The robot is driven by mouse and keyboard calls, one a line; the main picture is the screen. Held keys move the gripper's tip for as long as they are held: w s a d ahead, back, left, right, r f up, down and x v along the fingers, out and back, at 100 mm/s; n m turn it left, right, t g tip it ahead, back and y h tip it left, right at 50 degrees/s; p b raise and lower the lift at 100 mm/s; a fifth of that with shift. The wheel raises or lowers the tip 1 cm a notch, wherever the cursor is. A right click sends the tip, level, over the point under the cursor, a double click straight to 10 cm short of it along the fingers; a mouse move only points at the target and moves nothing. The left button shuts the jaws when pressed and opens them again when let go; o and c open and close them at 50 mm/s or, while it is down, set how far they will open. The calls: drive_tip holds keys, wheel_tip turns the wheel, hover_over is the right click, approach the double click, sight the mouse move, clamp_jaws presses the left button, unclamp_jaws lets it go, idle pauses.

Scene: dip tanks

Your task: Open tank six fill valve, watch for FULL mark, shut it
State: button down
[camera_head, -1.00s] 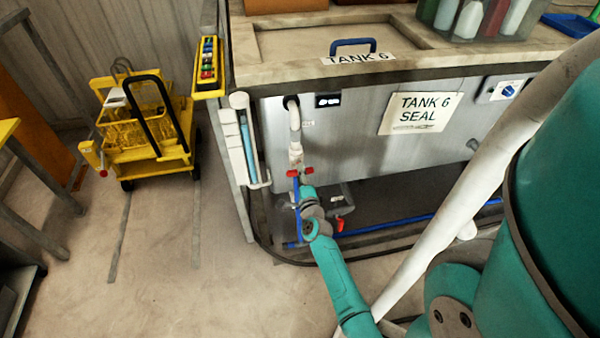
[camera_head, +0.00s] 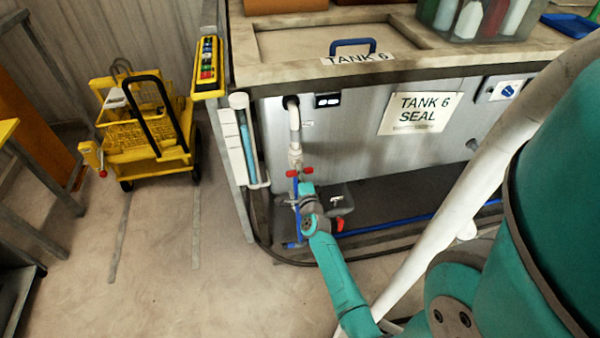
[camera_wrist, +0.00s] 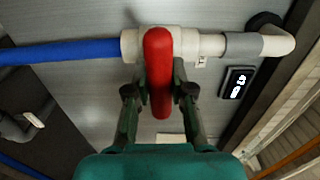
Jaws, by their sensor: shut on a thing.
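The fill valve's red handle (camera_wrist: 158,75) sits between the two fingers of my gripper (camera_wrist: 158,95), which is shut on it. The handle lies across the white pipe (camera_wrist: 212,45); a blue hose (camera_wrist: 60,51) runs off the other end. In the head view, my gripper (camera_head: 302,194) is at the foot of the white pipe (camera_head: 295,130), and red ends show on both sides. A sight gauge (camera_head: 237,140) with a blue column stands on the tank's left corner; its marks are too small to read. A "TANK 6" label (camera_head: 358,59) is on the tank's top edge.
A small black display (camera_wrist: 236,82) is beside the pipe. A "TANK 6 SEAL" sign (camera_head: 420,112) is on the tank front. A yellow cart (camera_head: 148,130) stands at left on open floor. A blue pipe (camera_head: 400,223) runs low along the tank.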

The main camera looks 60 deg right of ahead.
drive_tip(key=n, duration=0.4)
drive_tip(key=shift+n, duration=0.4)
drive_tip(key=n, duration=0.4)
drive_tip(key=shift+n, duration=0.3)
drive_tip(key=n, duration=0.4)
drive_tip(key=shift+n, duration=2.2)
drive_tip(key=c, duration=1)
unclamp_jaws()
